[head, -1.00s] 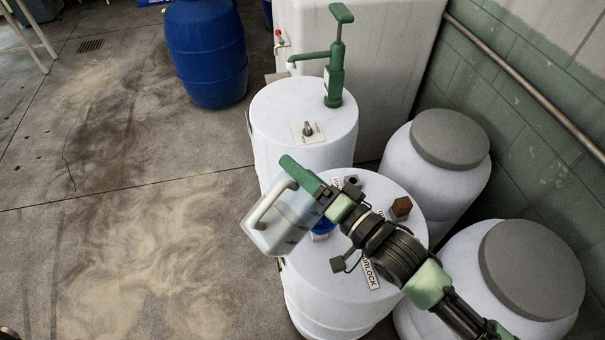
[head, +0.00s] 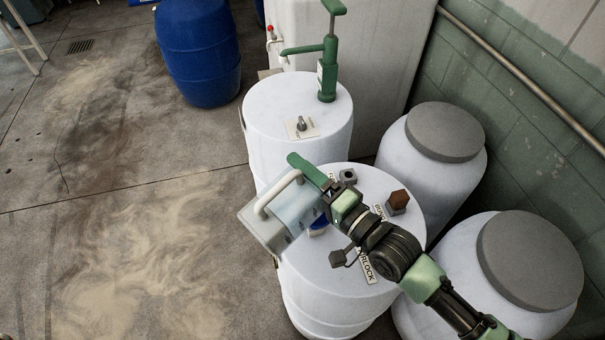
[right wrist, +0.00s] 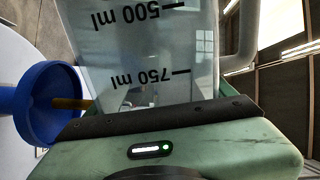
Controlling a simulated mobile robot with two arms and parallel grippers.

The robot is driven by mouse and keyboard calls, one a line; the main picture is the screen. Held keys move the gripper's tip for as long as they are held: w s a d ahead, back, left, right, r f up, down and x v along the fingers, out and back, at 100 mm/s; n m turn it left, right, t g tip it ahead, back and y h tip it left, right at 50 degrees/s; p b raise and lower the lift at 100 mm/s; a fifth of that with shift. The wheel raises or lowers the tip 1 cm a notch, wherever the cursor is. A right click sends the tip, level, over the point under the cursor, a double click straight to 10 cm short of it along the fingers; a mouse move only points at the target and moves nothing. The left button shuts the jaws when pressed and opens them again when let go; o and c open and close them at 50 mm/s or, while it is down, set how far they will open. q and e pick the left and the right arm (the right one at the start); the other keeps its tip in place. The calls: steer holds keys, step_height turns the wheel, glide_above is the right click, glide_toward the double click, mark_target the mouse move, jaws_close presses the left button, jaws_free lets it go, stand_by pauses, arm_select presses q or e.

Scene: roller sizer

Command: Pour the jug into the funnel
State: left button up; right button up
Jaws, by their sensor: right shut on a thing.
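The clear jug (head: 292,208) with a white handle is in my right gripper (head: 326,192), tilted over the near white drum (head: 330,274). The right wrist view shows its wall (right wrist: 150,45) close up, with 500 ml and 750 ml marks upside down. The gripper is shut on it. The blue funnel (head: 318,228) stands on the drum top, mostly hidden behind the jug and gripper. In the right wrist view the funnel (right wrist: 38,105) opens toward the jug, and a thin brown streak (right wrist: 72,103) spans between them, perhaps liquid. My left gripper is not in view.
A second white drum (head: 280,105) with a green hand pump (head: 327,75) stands behind. Two grey-lidded drums (head: 445,132) (head: 530,262) stand to the right by the green wall. A brown block (head: 398,198) sits on the near drum. The floor at left is open and dusty.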

steer(key=shift+w+d+f+m+b, duration=0.15)
steer(key=shift+f+m+b, duration=0.15)
steer(key=shift+f+m, duration=0.15)
steer(key=shift+w+d+f+m+b, duration=0.1)
steer(key=shift+f+m+b, duration=0.2)
steer(key=shift+f, duration=0.2)
steer(key=shift+w+d+f+m+b, duration=0.15)
steer(key=shift+w+d+f+m, duration=0.05)
steer(key=shift+m, duration=0.6)
steer(key=shift+w+d+f+m+b, duration=0.15)
steer(key=shift+w+d+m+b, duration=0.1)
steer(key=shift+m, duration=0.5)
steer(key=shift+w+d+f+m+b, duration=0.1)
steer(key=shift+w+d+f+m, duration=0.1)
steer(key=shift+m, duration=0.6)
